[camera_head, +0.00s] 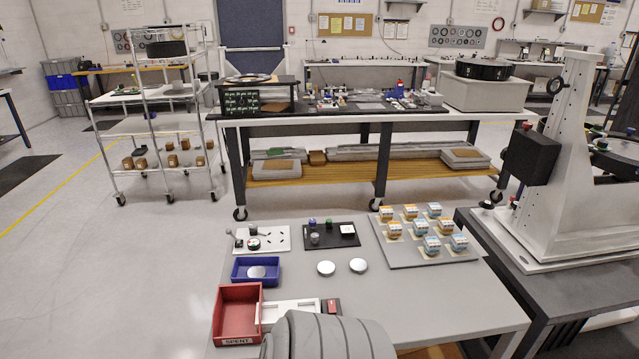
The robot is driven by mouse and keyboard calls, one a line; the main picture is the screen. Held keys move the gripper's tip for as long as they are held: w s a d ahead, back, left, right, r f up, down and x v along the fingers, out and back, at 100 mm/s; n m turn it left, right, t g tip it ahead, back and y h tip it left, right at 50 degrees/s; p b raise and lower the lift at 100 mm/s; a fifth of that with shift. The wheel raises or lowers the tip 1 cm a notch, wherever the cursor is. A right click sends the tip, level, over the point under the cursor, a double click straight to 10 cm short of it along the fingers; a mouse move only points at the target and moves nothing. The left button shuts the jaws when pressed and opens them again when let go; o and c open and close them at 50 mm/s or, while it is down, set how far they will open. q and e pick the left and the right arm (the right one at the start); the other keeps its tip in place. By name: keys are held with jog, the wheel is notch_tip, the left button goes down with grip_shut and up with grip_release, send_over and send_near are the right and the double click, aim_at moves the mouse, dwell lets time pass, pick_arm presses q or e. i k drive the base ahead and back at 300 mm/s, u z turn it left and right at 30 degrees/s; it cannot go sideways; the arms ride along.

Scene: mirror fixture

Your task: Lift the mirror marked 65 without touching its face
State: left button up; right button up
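Two round, pale, mirror-like discs lie flat on the grey table (400,303). One disc (326,268) is left of the other disc (358,265), with a small gap between them. A third shiny disc (257,272) lies in a blue tray (238,277) to their left. No number can be read on any disc, so I cannot tell which is marked 65. Neither of my grippers is in view.
A red bin (222,312) labelled SPENT stands front left, beside a white fixture (292,308). Behind are a white board (275,230), a black board (347,241) and a grey tray (400,258) of small boxes. A tall grey machine (565,150) stands right. The table's right front is clear.

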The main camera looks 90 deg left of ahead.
aim_at(325, 269)
jog(key=u, duration=2.15)
